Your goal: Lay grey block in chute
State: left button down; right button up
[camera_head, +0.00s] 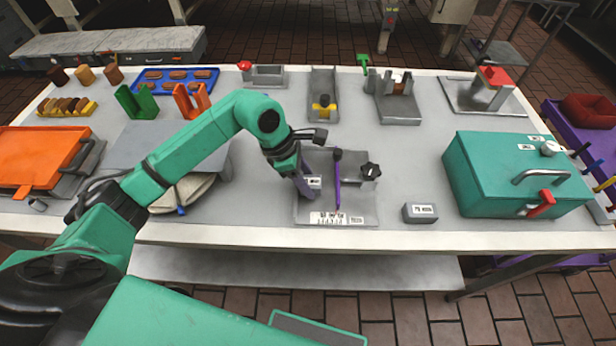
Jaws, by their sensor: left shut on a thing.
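My left gripper (304,184) reaches down over the left part of a grey fixture (365,214) at the table's front middle. It is shut on a small grey piece with a white label (314,182), mostly hidden by the fingers. A purple upright rod (338,188) and a black knob (371,171) are on the fixture, right of the gripper. Another grey block with a white label (420,213) lies on the table right of the fixture, apart from the gripper. I cannot tell which fixture is the chute. My right gripper is not in view.
A teal box (500,165) with a handle and red latch stands at the right. Behind are a grey channel with a yellow piece (323,105) and a grey fixture (398,110). An orange tray (40,155) and green (136,101) and orange (191,100) holders stand left.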

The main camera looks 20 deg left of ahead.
pick_arm(q)
jog(key=shift+w+d, duration=0.1)
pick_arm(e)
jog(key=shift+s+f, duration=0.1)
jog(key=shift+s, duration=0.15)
pick_arm(q)
jog(key=shift+f, duration=0.15)
jog(key=c, duration=0.6)
grip_release()
jog(key=shift+o, duration=1.3)
jog(key=shift+r, duration=0.3)
jog(key=b+v, duration=0.3)
jog(key=v, duration=0.8)
jog(key=shift+a+r, duration=0.3)
jog(key=shift+r, duration=0.05)
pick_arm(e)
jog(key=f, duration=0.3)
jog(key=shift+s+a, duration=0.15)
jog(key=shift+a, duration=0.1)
